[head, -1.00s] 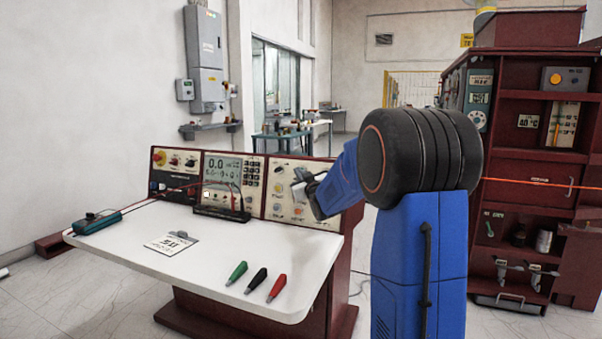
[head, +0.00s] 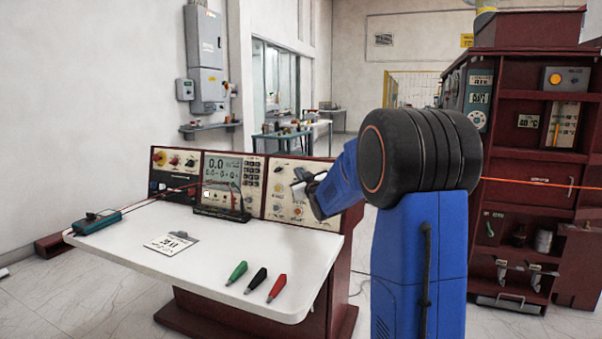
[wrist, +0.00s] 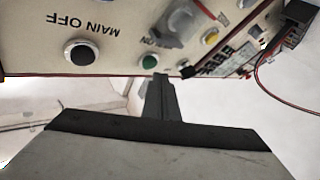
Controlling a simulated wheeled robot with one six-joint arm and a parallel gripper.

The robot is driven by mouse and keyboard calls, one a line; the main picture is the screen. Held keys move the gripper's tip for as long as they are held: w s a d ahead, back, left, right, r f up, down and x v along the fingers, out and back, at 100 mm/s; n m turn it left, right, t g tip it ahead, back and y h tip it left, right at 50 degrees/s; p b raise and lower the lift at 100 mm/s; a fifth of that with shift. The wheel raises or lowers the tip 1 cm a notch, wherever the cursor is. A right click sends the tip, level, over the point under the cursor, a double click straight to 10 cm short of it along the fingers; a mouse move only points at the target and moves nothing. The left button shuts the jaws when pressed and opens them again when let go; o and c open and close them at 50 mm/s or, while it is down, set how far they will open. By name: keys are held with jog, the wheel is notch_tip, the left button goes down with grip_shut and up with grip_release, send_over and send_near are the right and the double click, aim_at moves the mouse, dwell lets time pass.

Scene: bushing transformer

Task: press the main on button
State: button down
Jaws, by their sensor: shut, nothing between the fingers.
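The control panel (head: 303,190) stands upright at the back right of the white desk. In the wrist view it appears upside down. There, a green button (wrist: 148,61) sits beside a small label that is hard to read. A black button (wrist: 80,53) beside the words MAIN OFF is to its left. My gripper (wrist: 160,77) is shut and empty, its tip close to the green button, just below and right of it in the picture. I cannot tell whether it touches the panel. In the head view my gripper (head: 297,187) is in front of the panel, hiding part of it.
A yellow button (wrist: 210,37) and a grey knob (wrist: 178,27) are near the green button on the panel. Green, black and red plugs (head: 257,279) lie on the white desk (head: 200,270). A teal meter (head: 97,221) lies at its left edge.

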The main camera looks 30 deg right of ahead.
jog(key=shift+w+d, duration=0.1)
jog(key=shift+w+d, duration=0.15)
jog(key=shift+d, duration=0.05)
jog(key=shift+w+d+f, duration=0.2)
jog(key=shift+w+d, duration=0.1)
jog(key=shift+d, duration=0.05)
dwell(1.0)
dwell(0.4)
jog(key=shift+s+a+r, duration=0.2)
jog(key=shift+s+a, duration=0.35)
jog(key=shift+a, duration=0.1)
jog(key=shift+s+a+r, duration=0.3)
jog(key=shift+s+a, duration=0.45)
jog(key=shift+a, duration=0.25)
jog(key=shift+s+a+r, duration=0.3)
jog(key=shift+s+a, duration=0.45)
jog(key=shift+a, duration=0.2)
